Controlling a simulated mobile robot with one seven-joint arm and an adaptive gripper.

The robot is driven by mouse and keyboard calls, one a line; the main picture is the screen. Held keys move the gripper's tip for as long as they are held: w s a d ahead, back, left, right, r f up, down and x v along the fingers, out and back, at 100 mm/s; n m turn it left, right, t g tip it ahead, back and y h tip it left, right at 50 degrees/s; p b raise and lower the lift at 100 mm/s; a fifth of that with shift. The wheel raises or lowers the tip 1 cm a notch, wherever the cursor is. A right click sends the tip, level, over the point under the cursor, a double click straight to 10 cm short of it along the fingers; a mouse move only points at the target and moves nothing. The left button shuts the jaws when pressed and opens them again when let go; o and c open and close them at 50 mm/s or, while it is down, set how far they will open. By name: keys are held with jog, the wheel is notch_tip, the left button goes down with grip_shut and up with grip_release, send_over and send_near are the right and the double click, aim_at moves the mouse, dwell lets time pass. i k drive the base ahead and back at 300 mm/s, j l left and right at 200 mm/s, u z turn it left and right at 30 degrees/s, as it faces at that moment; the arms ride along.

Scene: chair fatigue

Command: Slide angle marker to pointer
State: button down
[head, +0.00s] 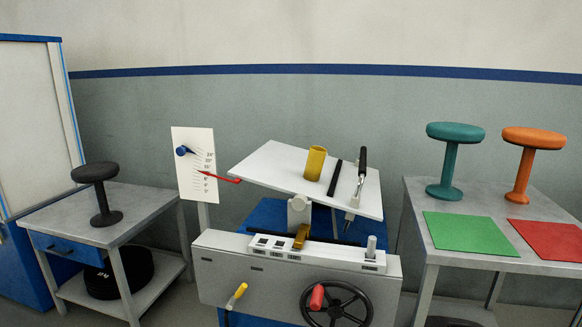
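A white scale board (191,187) stands upright on a post left of the machine, with a column of small angle marks along its right side. A blue marker (182,151) sits high on the board's left side, near the top marks. A red pointer (219,178) reaches from the tilted white plate's left edge to the board. Its tip lies around the middle-lower marks, clearly below the blue marker. The small numbers are hard to read. My gripper is not in view.
The tilted white plate (270,163) carries a yellow cylinder (315,163), a black rod and a dark-handled tool. Below are a yellow-handled lever (237,295) and a black handwheel (337,305). A left table (140,203) holds a black stool; a right table (460,198) holds teal and orange stools.

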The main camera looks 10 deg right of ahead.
aim_at(181, 151)
jog(key=i+j, duration=0.3)
jog(key=j, duration=0.15)
jog(key=i+j, duration=0.35)
jog(key=j, duration=0.15)
jog(key=i+j+z, duration=0.1)
jog(key=i+j, duration=0.2)
jog(key=j, duration=0.15)
